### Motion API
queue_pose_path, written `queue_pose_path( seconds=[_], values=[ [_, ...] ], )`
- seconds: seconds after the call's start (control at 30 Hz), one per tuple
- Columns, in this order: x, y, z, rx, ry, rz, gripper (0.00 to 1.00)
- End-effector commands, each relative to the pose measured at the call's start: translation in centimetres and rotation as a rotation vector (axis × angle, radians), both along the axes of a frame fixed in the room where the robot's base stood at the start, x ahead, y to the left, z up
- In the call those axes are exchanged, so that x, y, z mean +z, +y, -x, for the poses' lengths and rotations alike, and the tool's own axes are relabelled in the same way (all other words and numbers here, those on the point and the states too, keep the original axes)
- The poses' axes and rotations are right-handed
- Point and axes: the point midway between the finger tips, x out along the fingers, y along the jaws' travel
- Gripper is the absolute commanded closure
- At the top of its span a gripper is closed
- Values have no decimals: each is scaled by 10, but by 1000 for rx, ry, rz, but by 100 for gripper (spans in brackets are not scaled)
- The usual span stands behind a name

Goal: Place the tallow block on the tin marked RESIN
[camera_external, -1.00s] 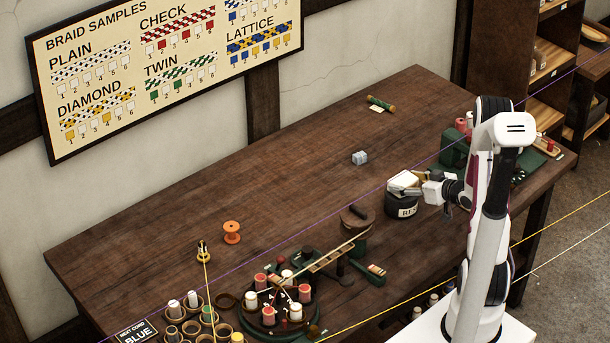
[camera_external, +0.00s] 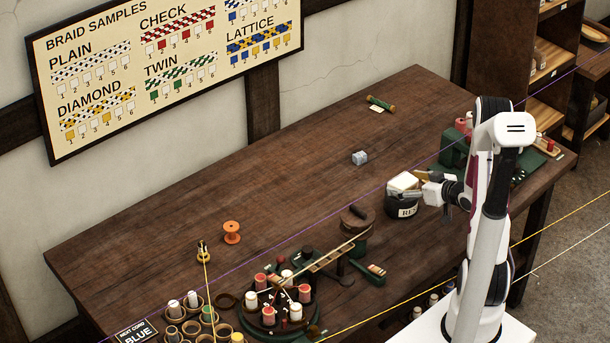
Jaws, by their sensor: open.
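The tallow block (camera_external: 403,182), a cream-white block, sits on top of the dark round tin (camera_external: 402,208). The tin has a pale label, and only the letters "RE" can be read. My gripper (camera_external: 424,189) is open just to the right of the block, with its fingers near the block's right side. A small gap seems to show between them, but contact is hard to judge at this size. The tin's right side is partly hidden by my gripper.
A round wooden-topped piece (camera_external: 357,217) and a bobbin stand (camera_external: 283,306) are to the left. A green box (camera_external: 454,150) stands behind my arm. Taut cords cross the view.

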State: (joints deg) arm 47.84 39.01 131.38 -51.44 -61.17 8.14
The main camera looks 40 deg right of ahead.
Motion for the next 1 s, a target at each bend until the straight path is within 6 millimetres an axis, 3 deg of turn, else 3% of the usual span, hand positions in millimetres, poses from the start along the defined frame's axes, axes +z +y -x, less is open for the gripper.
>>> queue_pose_path(
  seconds=[0.27, 1.0],
  values=[
    [6, -1, 9, -1, 1, -1, 25],
    [42, -1, 93, -3, -1, 0, 25]
  ],
)
